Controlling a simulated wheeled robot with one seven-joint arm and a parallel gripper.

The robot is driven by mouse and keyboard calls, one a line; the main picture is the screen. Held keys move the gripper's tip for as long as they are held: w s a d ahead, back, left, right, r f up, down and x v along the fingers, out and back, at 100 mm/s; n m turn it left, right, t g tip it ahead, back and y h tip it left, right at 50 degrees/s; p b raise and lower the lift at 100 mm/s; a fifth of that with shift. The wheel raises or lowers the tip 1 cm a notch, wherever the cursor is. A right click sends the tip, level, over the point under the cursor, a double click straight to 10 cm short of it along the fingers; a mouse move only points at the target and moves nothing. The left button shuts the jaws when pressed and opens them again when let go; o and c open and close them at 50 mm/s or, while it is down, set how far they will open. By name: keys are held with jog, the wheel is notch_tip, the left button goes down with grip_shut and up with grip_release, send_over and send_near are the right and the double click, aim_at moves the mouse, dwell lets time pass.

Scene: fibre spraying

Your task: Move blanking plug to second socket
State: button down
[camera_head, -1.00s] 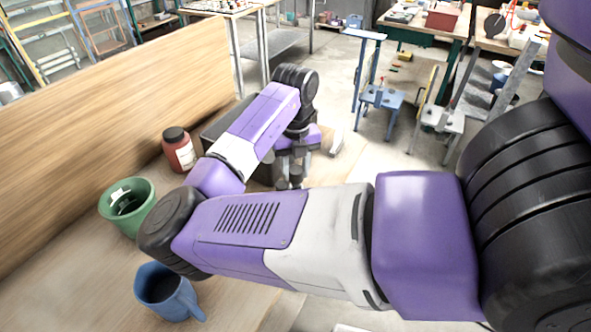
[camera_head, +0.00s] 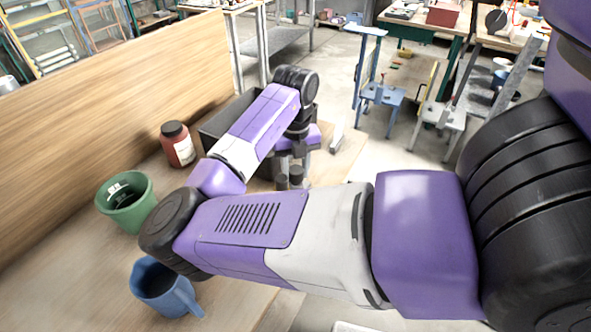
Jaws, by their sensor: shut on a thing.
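My gripper (camera_head: 293,162) hangs down from the far end of my purple arm, low over the bench near its far right edge. Its grey fingers are small here and partly screened by my arm. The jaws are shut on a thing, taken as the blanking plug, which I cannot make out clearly. Two short dark cylinders (camera_head: 289,178) show just below the fingers; I cannot tell whether they are sockets, the plug or fingertips. A black open box (camera_head: 213,132) stands behind my arm, partly hidden by it. I cannot make out the second socket.
On the wooden bench (camera_head: 230,305) stand a red-brown jar with a black lid (camera_head: 178,146), a green bucket (camera_head: 126,204) and a blue jug (camera_head: 166,287). A wooden panel (camera_head: 110,120) closes the left side.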

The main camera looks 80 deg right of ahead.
aim_at(296, 169)
jog(key=shift+f, duration=0.35)
jog(key=c, duration=0.8)
grip_release()
jog(key=shift+c, duration=0.2)
jog(key=shift+r+b, duration=0.45)
jog(key=shift+r, duration=3.55)
